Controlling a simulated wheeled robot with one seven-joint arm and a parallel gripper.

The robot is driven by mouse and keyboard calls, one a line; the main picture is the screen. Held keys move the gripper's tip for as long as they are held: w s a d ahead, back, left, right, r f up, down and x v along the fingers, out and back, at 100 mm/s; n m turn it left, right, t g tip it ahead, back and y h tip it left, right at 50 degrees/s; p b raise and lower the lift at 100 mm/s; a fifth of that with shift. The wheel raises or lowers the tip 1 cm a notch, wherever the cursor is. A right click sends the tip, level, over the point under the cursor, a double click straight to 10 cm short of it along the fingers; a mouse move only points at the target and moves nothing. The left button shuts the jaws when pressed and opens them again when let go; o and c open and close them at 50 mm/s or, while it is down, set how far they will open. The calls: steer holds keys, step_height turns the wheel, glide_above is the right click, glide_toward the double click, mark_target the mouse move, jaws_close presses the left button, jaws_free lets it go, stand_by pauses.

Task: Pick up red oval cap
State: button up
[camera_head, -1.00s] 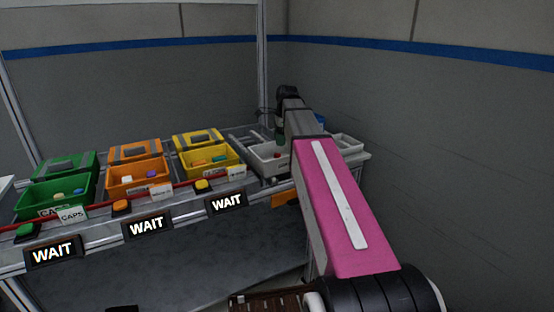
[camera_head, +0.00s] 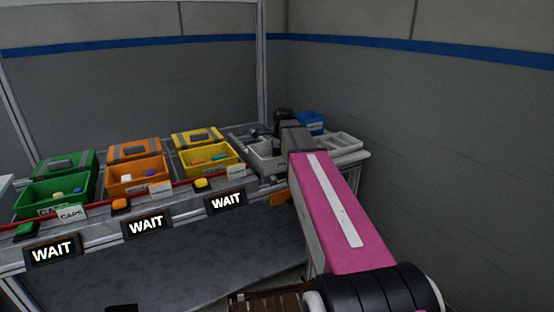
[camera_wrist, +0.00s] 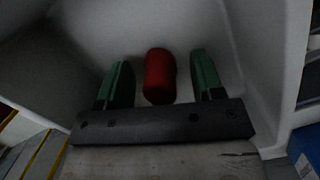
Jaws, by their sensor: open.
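The red oval cap (camera_wrist: 159,76) shows in the wrist view, lying inside a white bin (camera_wrist: 262,60). My gripper (camera_wrist: 160,82) is open, with its two green-tipped fingers on either side of the cap. A gap shows between the cap and each finger, so neither finger appears to touch it. In the head view my arm covers part of the white bin (camera_head: 262,165), and the cap and fingertips are hidden there.
The bin walls rise close around my gripper. A second white bin (camera_head: 347,141) and a blue container (camera_head: 310,122) stand to the right. Yellow (camera_head: 212,161), orange (camera_head: 138,179) and green (camera_head: 55,194) bins stand to the left.

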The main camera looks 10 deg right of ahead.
steer(key=c, duration=1)
steer(key=shift+r, duration=0.15)
